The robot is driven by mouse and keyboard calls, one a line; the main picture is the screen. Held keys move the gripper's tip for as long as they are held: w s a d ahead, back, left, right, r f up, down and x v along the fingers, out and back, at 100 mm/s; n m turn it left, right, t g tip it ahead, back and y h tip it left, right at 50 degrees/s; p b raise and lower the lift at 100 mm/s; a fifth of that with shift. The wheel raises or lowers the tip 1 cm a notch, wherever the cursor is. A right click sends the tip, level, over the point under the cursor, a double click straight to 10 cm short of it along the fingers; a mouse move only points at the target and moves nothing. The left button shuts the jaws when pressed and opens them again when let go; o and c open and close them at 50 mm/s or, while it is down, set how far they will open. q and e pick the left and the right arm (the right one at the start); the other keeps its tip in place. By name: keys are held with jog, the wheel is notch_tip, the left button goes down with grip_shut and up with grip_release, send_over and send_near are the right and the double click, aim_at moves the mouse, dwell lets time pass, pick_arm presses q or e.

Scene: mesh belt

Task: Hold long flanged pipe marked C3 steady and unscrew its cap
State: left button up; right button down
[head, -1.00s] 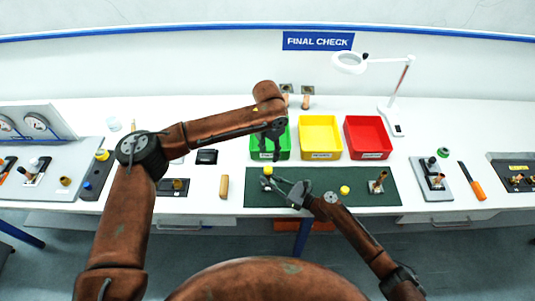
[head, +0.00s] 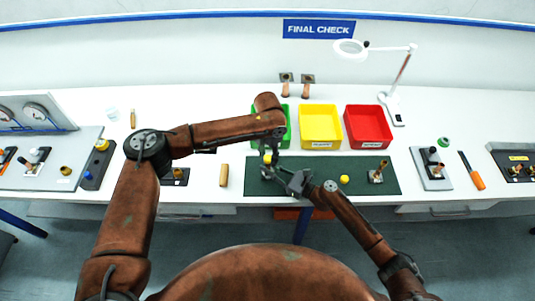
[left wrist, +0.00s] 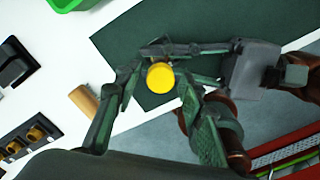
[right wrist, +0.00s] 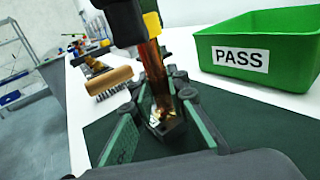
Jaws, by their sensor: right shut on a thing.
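The copper pipe (right wrist: 158,80) stands roughly upright in the right wrist view, with a flange low down and a yellow cap (right wrist: 152,24) on top. My right gripper (right wrist: 162,118) is shut on its lower part; it shows over the green mat in the head view (head: 268,173). The yellow cap faces the left wrist camera (left wrist: 160,77). My left gripper (left wrist: 157,80) is open, its fingers on either side of the cap, apart from it as far as I can tell. In the head view the left gripper (head: 273,146) is just above the cap. No C3 mark is legible.
Green (right wrist: 262,50), yellow (head: 319,128) and red (head: 368,127) bins stand behind the dark green mat (head: 320,188). A second yellow piece (head: 344,179) and a copper fitting on a block (head: 378,174) are on the mat. A wooden block (head: 224,175) lies left of it.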

pick_arm(q)
grip_shut()
dwell(0.3)
